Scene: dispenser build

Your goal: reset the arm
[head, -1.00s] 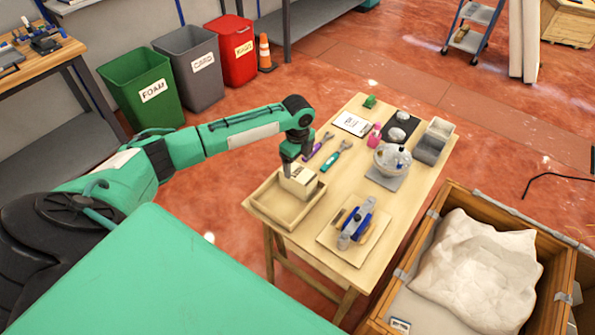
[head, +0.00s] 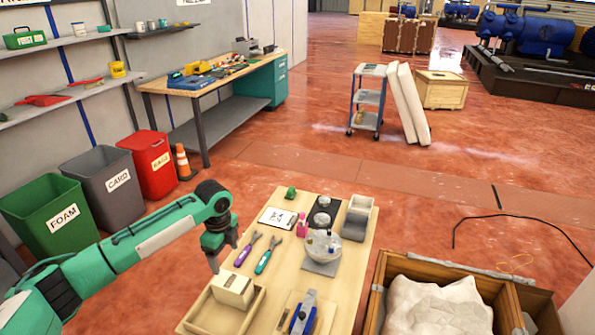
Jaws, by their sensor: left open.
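My left arm comes in from the left, and its left gripper (head: 213,266) points down with its jaws open and empty. It hangs by the near left side of the wooden table (head: 345,262), just behind and left of a cream box (head: 233,289) in the picture. The box sits in a shallow wooden tray (head: 258,312) at the table's near left corner. The gripper looks apart from the box, though the exact gap is hard to judge. My right gripper is out of view.
Bins (head: 110,186) stand at left. An open crate (head: 384,290) stands right of the table.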

